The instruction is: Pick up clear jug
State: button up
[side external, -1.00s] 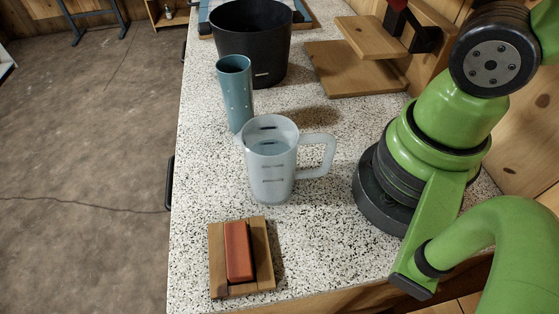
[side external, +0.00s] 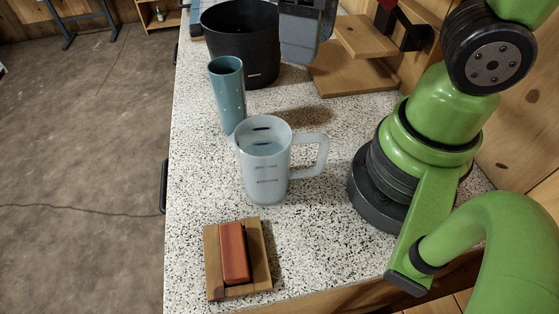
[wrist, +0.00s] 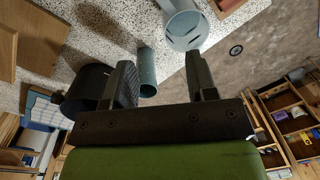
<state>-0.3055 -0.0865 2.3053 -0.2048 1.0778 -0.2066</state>
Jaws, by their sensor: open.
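The clear jug (side external: 264,165), a frosted measuring jug with dark marks and a handle to the right, stands upright on the speckled counter in the side view. In the wrist view the jug (wrist: 183,27) is at the top, beyond the fingertips. My gripper (wrist: 160,68) is open, with its two dark fingers apart and nothing held between them. In the side view my gripper (side external: 302,42) hangs at the top, behind and above the jug, clear of it; its fingers are hard to make out there.
A teal speckled tumbler (side external: 229,100) stands close behind the jug to the left. A black bucket (side external: 240,45) is farther back, near my gripper. A red block on a wooden holder (side external: 210,262) lies in front. A wooden shelf stand (side external: 350,80) is at back right.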

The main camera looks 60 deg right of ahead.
aim_at(318, 134)
jog(key=f+n+g, duration=0.1)
jog(key=a+f+n+g+h, duration=0.1)
jog(key=f, duration=0.1)
jog(key=a+f+n+g+h, duration=0.1)
jog(key=f, duration=0.1)
jog(key=shift+s, duration=0.2)
jog(key=shift+s+f+n+g+h, duration=0.2)
jog(key=shift+f+n+g+h, duration=0.2)
jog(key=shift+f+h, duration=0.15)
jog(key=x, duration=0.4)
jog(key=shift+w+x, duration=0.15)
jog(key=shift+x, duration=1.25)
jog(key=shift+w+x, duration=0.2)
jog(key=shift+x, duration=1.2)
jog(key=shift+f, duration=0.15)
